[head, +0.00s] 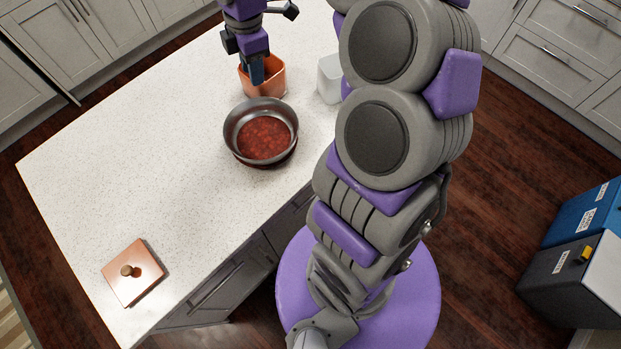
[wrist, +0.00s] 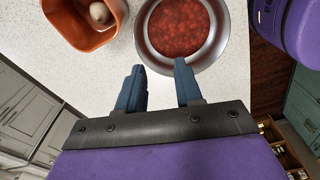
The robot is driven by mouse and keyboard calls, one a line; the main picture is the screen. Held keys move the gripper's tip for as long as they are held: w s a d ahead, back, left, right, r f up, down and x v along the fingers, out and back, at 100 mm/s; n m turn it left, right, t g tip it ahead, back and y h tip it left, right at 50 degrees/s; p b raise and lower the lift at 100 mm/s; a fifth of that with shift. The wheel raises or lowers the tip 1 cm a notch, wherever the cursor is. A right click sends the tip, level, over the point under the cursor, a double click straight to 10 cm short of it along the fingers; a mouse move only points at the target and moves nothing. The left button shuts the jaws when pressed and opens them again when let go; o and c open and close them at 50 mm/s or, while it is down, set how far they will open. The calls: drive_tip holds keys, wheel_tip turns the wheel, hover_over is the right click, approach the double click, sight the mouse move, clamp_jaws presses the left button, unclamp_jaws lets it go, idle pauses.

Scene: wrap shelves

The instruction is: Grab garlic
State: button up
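The garlic (wrist: 100,13) looks like a pale, roundish bulb and lies inside the orange container (wrist: 93,43) in the wrist view. The container also shows in the head view (head: 276,83), on the white counter behind the pan, but the garlic cannot be made out there. My gripper (wrist: 159,66) is open and empty, with its two blue fingers apart. In the wrist view the fingers are to the right of and below the container, near the pan's lower rim. In the head view my gripper (head: 257,76) hangs in front of the container and hides part of it.
A white container (head: 329,80) stands to the right, partly behind my arm. A copper lid (head: 133,284) lies at the counter's near left. The left part of the counter (head: 130,150) is clear.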

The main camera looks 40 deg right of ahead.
drive_tip(key=s+a+r+m, duration=0.1)
drive_tip(key=s+a+m, duration=0.1)
drive_tip(key=s, duration=0.4)
drive_tip(key=s+a+r+m, duration=0.1)
drive_tip(key=s+a+m, duration=0.2)
drive_tip(key=s, duration=0.3)
drive_tip(key=shift+s+r+m+g, duration=0.25)
drive_tip(key=shift+s+m+g, duration=0.05)
drive_tip(key=shift+s+m, duration=0.1)
drive_tip(key=shift+o, duration=0.3)
drive_tip(key=s+f+m+g, duration=0.1)
drive_tip(key=s+f+m, duration=0.2)
drive_tip(key=s+m, duration=0.7)
drive_tip(key=s, duration=0.7)
drive_tip(key=shift+a+f+m+h, duration=0.2)
drive_tip(key=shift+m+h, duration=0.1)
drive_tip(key=shift+m, duration=0.1)
drive_tip(key=shift+o, duration=0.8)
drive_tip(key=shift+s, duration=0.15)
drive_tip(key=shift+c, duration=0.4)
